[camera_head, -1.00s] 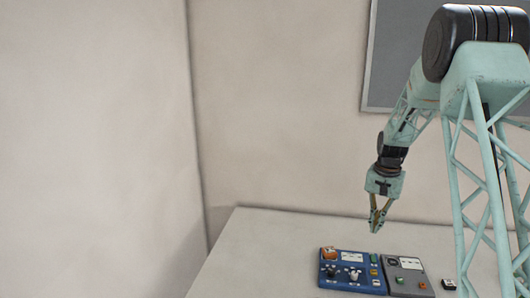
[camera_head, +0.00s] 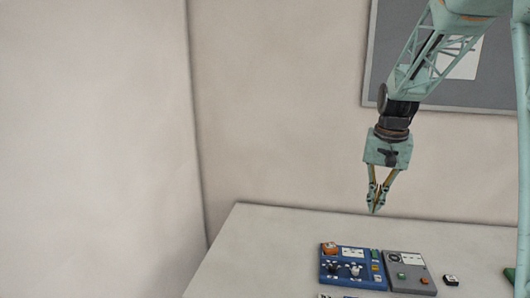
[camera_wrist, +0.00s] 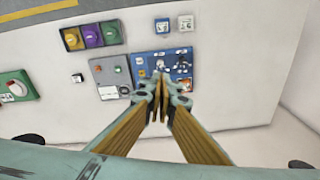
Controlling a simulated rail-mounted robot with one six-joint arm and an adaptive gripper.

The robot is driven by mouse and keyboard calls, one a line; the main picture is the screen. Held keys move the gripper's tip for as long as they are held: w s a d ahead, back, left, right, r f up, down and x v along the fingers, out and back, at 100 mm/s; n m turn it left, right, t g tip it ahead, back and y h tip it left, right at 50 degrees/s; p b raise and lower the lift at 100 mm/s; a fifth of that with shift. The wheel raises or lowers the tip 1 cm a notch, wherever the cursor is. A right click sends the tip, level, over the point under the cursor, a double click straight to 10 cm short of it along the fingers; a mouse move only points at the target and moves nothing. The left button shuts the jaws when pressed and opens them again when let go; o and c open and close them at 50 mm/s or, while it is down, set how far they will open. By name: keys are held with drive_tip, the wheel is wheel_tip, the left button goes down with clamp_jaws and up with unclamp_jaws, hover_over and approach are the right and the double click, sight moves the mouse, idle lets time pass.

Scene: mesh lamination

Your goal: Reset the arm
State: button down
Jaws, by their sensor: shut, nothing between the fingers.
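My gripper (camera_head: 375,208) hangs above the table in the head view, its fingertips pointing down and close together. It is shut and holds nothing. In the wrist view the two fingers of my gripper (camera_wrist: 160,84) meet near the middle of the picture. A blue control panel (camera_head: 350,267) with knobs and buttons lies on the table below it. The panel also shows in the wrist view (camera_wrist: 141,54), just beyond the fingertips. A clear gap separates the fingertips from the panel in the head view.
A grey panel (camera_head: 408,284) adjoins the blue one, with a small black-and-white switch (camera_head: 450,280) to its right. The wrist view shows yellow, purple and green units (camera_wrist: 92,35) and a green box with a red knob (camera_wrist: 18,87). The left tabletop (camera_head: 260,240) is bare.

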drive_tip(key=s+a+r+n+b, duration=0.1)
drive_tip(key=s+a+r, duration=0.2)
drive_tip(key=s, duration=0.4)
drive_tip(key=s+a+r+n+t+b, duration=0.1)
drive_tip(key=s+a+r, duration=0.2)
drive_tip(key=s, duration=0.5)
drive_tip(key=s+a+r+n+b, duration=0.1)
drive_tip(key=s+a+r, duration=0.2)
drive_tip(key=s, duration=0.4)
drive_tip(key=s+a+f+n+b, duration=0.1)
drive_tip(key=s+a+f+b, duration=0.1)
drive_tip(key=s, duration=1)
drive_tip(key=s+a+f+n+t+b, duration=0.1)
drive_tip(key=s+a+f+b, duration=0.1)
drive_tip(key=s, duration=1)
drive_tip(key=shift+f+t, duration=0.15)
drive_tip(key=shift+t, duration=0.15)
